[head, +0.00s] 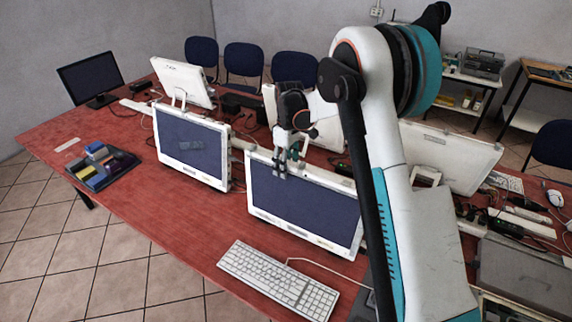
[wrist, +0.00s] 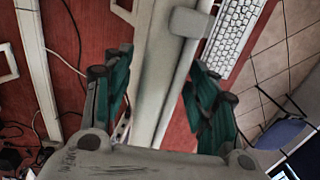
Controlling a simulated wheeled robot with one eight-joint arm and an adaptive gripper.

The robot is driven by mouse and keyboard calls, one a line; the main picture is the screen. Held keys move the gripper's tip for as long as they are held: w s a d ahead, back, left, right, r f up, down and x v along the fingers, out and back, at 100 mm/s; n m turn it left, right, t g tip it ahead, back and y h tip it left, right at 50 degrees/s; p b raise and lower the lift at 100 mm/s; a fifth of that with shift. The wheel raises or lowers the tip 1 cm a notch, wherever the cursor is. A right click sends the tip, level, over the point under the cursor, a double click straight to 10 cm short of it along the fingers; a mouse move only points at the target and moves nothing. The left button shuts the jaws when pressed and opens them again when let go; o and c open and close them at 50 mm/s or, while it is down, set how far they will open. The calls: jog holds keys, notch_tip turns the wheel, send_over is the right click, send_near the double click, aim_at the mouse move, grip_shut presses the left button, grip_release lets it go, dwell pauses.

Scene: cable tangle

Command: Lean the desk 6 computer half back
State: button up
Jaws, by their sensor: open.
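A white all-in-one computer (head: 300,208) with a dark screen stands upright on the red table, at the middle of the head view. No desk number is readable, so I cannot tell from a label whether it is the desk 6 computer. My gripper (head: 287,163) is at its top edge. In the wrist view my open gripper (wrist: 155,95) has its two green-sided fingers on either side of the computer's white top edge (wrist: 160,60). A gap shows beside each finger; contact is not visible. The computer's back and stand are mostly hidden in the head view.
A similar computer (head: 192,146) stands close on the left. A keyboard (head: 278,279) lies in front; it also shows in the wrist view (wrist: 235,32). Other computers and cables crowd the table behind.

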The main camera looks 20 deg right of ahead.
jog(key=shift+c, duration=0.5)
grip_shut()
jog(key=w+d, duration=0.3)
jog(key=shift+f+b, duration=0.3)
jog(key=shift+f, duration=0.05)
jog(key=shift+o, duration=0.5)
grip_release()
notch_tip(320, 180, up, 12)
jog(key=shift+w+d, duration=0.3)
